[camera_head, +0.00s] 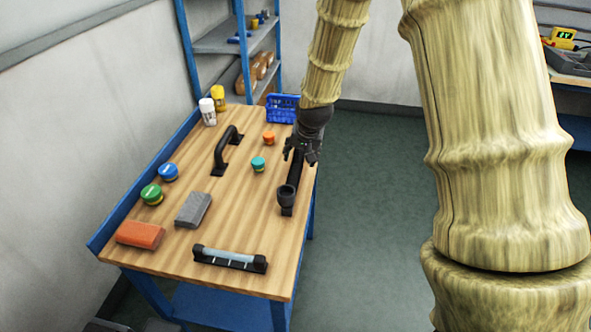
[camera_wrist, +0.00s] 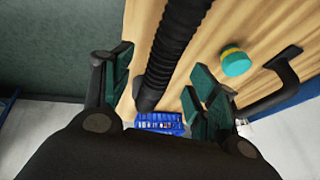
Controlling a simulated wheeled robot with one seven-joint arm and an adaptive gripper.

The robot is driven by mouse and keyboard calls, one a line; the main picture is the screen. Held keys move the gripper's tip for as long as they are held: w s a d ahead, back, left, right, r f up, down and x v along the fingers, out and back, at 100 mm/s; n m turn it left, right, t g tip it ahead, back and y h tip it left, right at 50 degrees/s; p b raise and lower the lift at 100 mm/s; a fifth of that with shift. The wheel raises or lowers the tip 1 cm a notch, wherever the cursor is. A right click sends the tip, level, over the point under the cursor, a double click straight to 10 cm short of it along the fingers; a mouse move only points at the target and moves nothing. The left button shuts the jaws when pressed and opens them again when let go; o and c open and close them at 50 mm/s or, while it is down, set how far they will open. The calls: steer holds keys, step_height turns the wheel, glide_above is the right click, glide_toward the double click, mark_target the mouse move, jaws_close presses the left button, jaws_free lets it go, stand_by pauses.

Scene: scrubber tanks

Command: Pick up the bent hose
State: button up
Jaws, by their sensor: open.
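The bent hose (camera_head: 287,196) is black and lies near the right edge of the wooden table in the head view. Its wider round end points toward the near side, and its far part is hidden by my gripper (camera_head: 302,152). In the wrist view the ribbed black hose (camera_wrist: 176,45) runs between the two spread fingers of my gripper (camera_wrist: 160,88). The fingers are open, one on each side of the hose, with a visible gap to it. I cannot tell how far above the hose they are.
A teal-topped jar (camera_head: 258,164) and an orange-topped jar (camera_head: 268,138) stand left of the hose. A black handle (camera_head: 226,152) is farther left. A blue crate (camera_head: 283,108) stands at the table's far end. A clear-tube fixture (camera_head: 230,258) lies at the near edge.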

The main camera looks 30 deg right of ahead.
mark_target(299, 157)
steer(key=shift+p+x, duration=0.65)
steer(key=shift+x, duration=1.9)
steer(key=shift+w+r, duration=0.1)
steer(key=c, duration=1.3)
steer(key=shift+o, duration=0.2)
steer(key=shift+r, duration=0.15)
